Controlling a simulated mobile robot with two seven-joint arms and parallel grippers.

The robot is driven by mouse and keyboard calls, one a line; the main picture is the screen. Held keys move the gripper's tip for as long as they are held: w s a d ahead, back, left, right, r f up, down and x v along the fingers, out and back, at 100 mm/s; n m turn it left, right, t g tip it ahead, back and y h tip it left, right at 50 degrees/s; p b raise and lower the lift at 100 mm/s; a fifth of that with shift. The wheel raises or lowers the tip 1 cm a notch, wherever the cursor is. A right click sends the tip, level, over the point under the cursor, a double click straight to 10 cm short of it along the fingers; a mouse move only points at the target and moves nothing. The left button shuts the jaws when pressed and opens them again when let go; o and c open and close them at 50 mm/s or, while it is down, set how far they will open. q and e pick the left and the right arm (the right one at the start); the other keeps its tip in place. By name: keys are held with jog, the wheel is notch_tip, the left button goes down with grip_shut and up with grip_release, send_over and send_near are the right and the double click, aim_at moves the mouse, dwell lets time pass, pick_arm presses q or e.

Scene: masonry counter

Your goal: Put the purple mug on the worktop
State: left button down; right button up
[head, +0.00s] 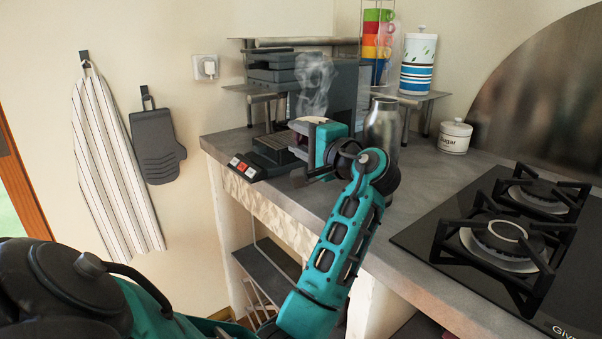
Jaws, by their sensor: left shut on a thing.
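My left gripper (303,153) reaches over the counter from the front and is shut on the purple mug (297,151) at the front of the coffee machine. Most of the mug is hidden by the gripper; only a pale rim and a small dark purple part of its side show. Steam rises above it. I cannot tell whether the mug touches the machine's base. The grey worktop (410,183) runs from the machine to the hob. My right gripper is not in view.
The coffee machine (272,75) stands behind the mug. A metal bottle (382,128) stands close to the right of my gripper. A sugar pot (455,137) is farther back, and a gas hob (480,265) takes the right side. Bare worktop lies between bottle and hob.

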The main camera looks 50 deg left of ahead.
pick_arm(q)
jog(key=shift+f+b, duration=0.55)
jog(key=shift+f, duration=2.35)
jog(key=shift+f, duration=0.15)
jog(key=c, duration=0.7)
grip_release()
jog(key=shift+o, duration=0.2)
jog(key=d, duration=0.4)
jog(key=s+d, duration=0.1)
jog(key=d, duration=0.7)
jog(key=shift+s+p, duration=0.25)
jog(key=shift+p, duration=0.15)
